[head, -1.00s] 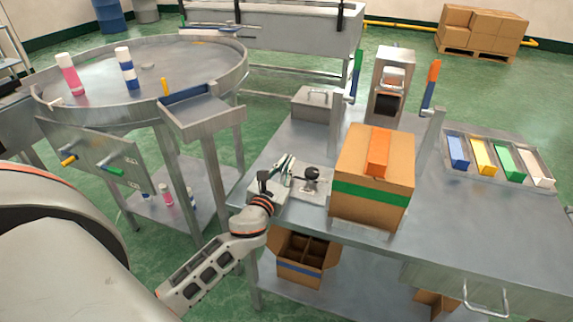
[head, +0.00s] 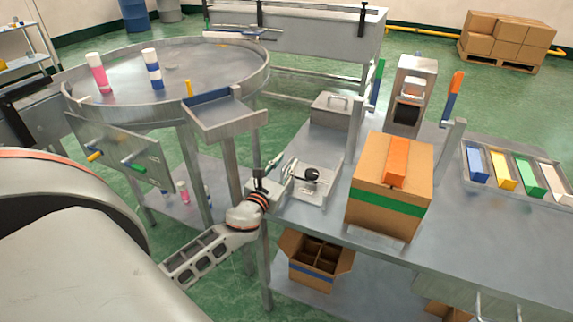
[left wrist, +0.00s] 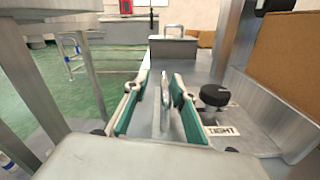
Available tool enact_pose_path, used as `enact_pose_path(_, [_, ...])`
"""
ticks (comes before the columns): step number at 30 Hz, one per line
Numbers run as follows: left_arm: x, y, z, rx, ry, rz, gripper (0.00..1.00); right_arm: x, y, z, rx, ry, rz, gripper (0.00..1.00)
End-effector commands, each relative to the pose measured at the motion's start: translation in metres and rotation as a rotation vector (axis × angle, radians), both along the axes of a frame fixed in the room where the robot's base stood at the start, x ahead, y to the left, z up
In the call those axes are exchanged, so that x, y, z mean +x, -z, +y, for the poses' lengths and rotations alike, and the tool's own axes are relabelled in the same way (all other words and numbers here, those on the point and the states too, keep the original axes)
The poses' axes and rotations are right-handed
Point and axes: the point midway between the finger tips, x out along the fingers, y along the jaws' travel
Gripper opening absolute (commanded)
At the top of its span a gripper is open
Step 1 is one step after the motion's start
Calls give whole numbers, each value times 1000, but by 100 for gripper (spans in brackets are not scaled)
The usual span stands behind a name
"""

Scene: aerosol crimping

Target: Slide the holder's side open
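The holder (head: 318,188) is a metal fixture on the bench, just left of the big cardboard box. It has a black round knob (left wrist: 214,95) with a "TIGHT" label beside it in the left wrist view. A thin upright metal plate (left wrist: 165,103) stands to the left of the knob. My left gripper (head: 271,165) is at the holder's left, at the bench edge. In the left wrist view its green-padded fingers (left wrist: 158,108) are apart, one on each side of the plate. The plate is nearer the right finger; I cannot tell whether they touch. My right gripper is not in view.
The cardboard box (head: 375,205) with an orange block on top stands close to the holder's right. A lidded metal box (head: 330,110) is behind it. A round table (head: 185,85) and its side tray (head: 225,118) stand to the left. A gap of floor separates the tables.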

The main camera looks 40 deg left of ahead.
Motion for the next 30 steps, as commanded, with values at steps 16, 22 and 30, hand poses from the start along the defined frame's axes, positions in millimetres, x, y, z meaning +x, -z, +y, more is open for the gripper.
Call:
enact_pose_path(16, [-55, 1, -14, -2, 1, 3, 26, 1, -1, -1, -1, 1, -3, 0])
enact_pose_path(22, [-91, 1, -22, -3, 0, 3, 26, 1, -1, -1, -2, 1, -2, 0])
enact_pose_path(30, [-115, 0, -27, 0, -1, 1, 26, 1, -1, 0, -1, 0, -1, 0])
